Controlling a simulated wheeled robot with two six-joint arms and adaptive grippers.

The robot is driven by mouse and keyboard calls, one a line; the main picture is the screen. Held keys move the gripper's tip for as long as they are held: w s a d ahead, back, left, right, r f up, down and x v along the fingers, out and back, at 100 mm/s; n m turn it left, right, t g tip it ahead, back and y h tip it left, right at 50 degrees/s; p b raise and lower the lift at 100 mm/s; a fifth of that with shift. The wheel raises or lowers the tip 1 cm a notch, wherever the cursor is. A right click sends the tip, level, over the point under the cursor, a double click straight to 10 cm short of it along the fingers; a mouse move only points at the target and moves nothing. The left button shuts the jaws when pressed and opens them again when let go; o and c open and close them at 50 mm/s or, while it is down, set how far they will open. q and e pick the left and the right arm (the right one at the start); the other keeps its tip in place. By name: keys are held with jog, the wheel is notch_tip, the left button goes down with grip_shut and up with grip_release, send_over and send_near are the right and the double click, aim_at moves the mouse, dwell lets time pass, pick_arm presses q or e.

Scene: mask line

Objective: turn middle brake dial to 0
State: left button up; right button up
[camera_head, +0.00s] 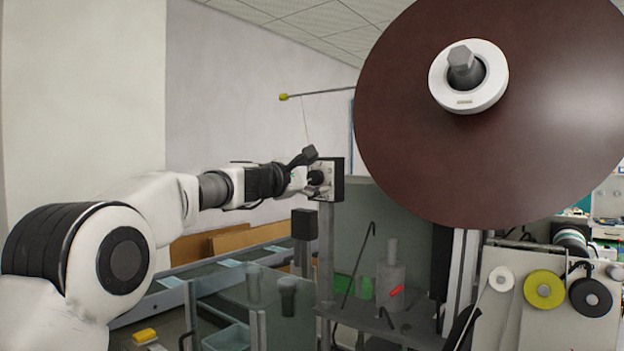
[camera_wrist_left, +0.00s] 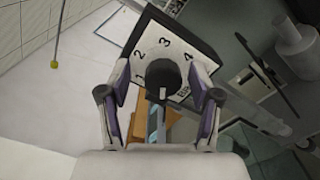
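The brake dial is a black knob (camera_wrist_left: 163,75) on a pale plate with the numbers 1 to 4, on a dark box (camera_wrist_left: 185,38). In the head view the box (camera_head: 337,180) sits on a post, with the knob (camera_head: 316,178) facing my left gripper (camera_head: 307,172). In the left wrist view, my left gripper (camera_wrist_left: 161,97) is open, with one finger on each side of the knob and a visible gap to it. A small pale mark shows on the knob's lower part; the 0 is not legible. My right gripper is not in view.
A large brown reel (camera_head: 420,130) with a white hub fills the upper right. A thin rod with a yellow tip (camera_head: 284,97) runs above the dial. A yellow roller (camera_head: 543,289) is at lower right. Clear panels and a conveyor (camera_head: 215,270) lie below my left arm.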

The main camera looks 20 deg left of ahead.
pick_arm(q)
jog(key=shift+d+f, duration=0.1)
jog(key=shift+s+a, duration=0.25)
jog(key=shift+s, duration=0.05)
jog(key=v, duration=1.1)
jog(key=shift+s+d, duration=0.15)
